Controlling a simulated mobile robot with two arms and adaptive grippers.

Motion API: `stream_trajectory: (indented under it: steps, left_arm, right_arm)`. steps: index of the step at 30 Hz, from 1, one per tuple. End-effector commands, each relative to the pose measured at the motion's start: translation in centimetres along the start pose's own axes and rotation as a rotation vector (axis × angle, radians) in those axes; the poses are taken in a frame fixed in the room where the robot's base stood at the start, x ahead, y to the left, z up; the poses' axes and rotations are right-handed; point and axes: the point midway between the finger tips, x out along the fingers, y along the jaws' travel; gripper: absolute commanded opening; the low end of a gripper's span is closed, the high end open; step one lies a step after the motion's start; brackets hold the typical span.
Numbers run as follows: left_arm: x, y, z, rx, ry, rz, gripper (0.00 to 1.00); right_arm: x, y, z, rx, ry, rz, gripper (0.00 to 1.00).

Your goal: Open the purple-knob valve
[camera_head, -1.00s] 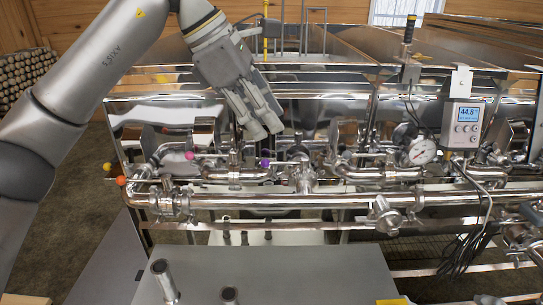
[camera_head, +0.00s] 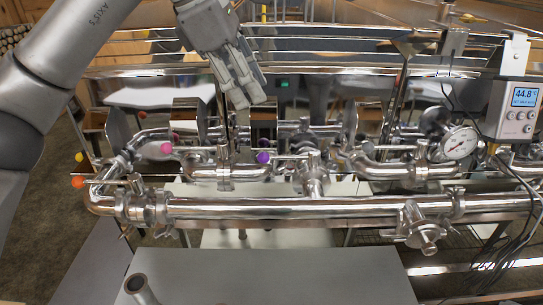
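The purple knob (camera_head: 263,157) is a small ball on a thin valve lever. The lever lies roughly level and runs right from the knob, above the steel pipework. My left gripper (camera_head: 243,104) hangs above and slightly left of the purple knob, pointing down, clear of it in the picture. Its fingers look close together with nothing visible between them; I cannot tell whether they are fully shut. My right gripper is not in view.
A pink knob (camera_head: 166,148) is left of the purple one. Orange (camera_head: 77,182) and yellow (camera_head: 79,157) knobs sit at the far left. A dial gauge (camera_head: 459,143) and a digital controller (camera_head: 514,108) stand at the right. A long horizontal pipe (camera_head: 330,208) crosses in front.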

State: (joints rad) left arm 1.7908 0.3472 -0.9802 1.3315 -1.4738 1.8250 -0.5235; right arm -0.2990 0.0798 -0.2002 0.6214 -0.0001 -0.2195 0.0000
Motion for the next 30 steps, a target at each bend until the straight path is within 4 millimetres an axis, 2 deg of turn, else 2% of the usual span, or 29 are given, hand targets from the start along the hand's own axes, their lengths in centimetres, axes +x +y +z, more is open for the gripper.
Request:
stream_trajectory:
  steps: [1,3,11,17,30]
  left_arm:
    - [1.1,-0.3,-0.4,0.001,0.000,0.000,0.31]
    - [2.0,-0.5,-0.8,0.001,-0.001,0.000,0.31]
    - [4.3,-0.9,-1.8,0.001,-0.001,0.000,0.31]
    - [5.6,-1.0,-1.8,0.002,0.001,-0.003,0.31]
    - [13.2,-1.0,-1.7,0.000,0.000,-0.003,0.31]
  right_arm:
    - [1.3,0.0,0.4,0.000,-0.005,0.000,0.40]
    - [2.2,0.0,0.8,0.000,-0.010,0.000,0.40]
    - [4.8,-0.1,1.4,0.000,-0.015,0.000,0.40]
    - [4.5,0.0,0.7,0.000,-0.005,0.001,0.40]
    - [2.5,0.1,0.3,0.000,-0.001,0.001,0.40]
